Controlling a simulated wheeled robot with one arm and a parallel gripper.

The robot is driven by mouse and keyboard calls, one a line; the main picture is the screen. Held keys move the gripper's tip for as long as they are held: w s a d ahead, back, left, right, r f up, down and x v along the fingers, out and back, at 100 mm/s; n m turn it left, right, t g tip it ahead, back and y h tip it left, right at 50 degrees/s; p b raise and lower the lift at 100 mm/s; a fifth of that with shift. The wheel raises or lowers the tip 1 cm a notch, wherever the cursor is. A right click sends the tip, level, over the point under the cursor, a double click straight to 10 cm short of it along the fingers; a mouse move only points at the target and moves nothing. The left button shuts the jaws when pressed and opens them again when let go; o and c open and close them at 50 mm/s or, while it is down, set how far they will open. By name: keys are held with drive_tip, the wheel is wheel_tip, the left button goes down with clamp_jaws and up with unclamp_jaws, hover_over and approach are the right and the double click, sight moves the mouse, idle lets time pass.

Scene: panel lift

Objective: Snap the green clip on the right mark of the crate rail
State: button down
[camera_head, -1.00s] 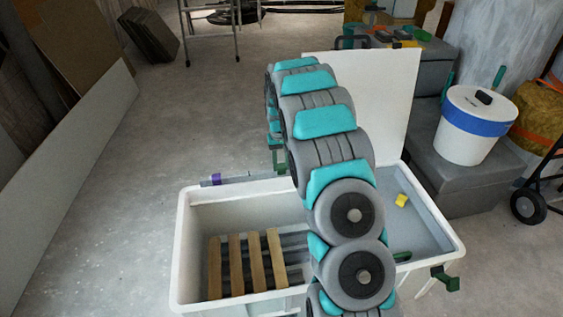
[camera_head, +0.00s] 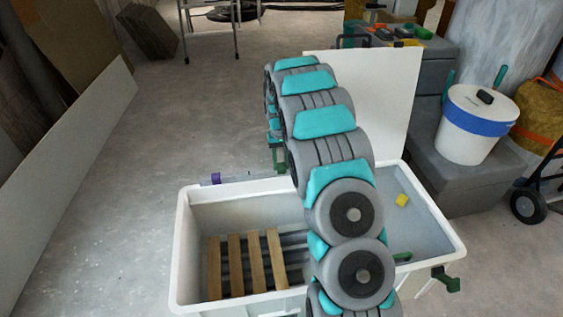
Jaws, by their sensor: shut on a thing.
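The white crate (camera_head: 182,250) stands in front of me. My arm arches over the crate and hides much of the rail's right part. My gripper (camera_head: 275,150) hangs at the far rim, partly hidden behind my arm. It is shut on the green clip (camera_head: 279,164), which shows just left of my arm at rail height. I cannot tell whether the clip touches the rail. The right mark is not visible.
Wooden slats (camera_head: 255,262) lie in the crate's left part, and a yellow block (camera_head: 402,200) sits on the grey surface at its right. A white panel (camera_head: 385,95) stands behind the crate. A white bucket (camera_head: 470,145) stands at the right. Floor at the left is clear.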

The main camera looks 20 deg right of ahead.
drive_tip(key=shift+s+r+p, duration=0.25)
drive_tip(key=shift+r+p, duration=0.05)
drive_tip(key=shift+r, duration=0.6)
drive_tip(key=shift+w+r, duration=0.15)
drive_tip(key=shift+r, duration=0.7)
